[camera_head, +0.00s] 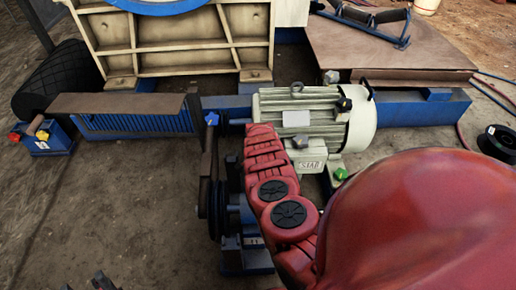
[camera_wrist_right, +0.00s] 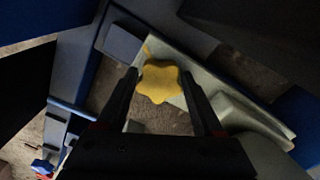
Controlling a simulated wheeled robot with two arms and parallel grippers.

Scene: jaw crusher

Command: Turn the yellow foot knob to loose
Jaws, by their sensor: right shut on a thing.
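The yellow foot knob (camera_wrist_right: 160,81) is a lobed, star-shaped knob in the right wrist view. It sits between the fingertips of my right gripper (camera_wrist_right: 162,84), which is shut on it. The knob lies over a pale grey foot plate. In the head view my red right arm (camera_head: 272,190) hides the knob and the right gripper. The cream motor (camera_head: 300,115) stands just beyond that arm. Two dark fingertips of my left gripper (camera_head: 88,284) show at the bottom left edge of the head view, apart and with nothing seen between them.
A green knob (camera_head: 341,173) and a grey knob (camera_head: 300,142) are on the motor's near side. A blue star knob (camera_head: 212,118) tops the dark guard left of the arm. A black spool (camera_head: 498,143) lies at the right. The floor at left front is clear.

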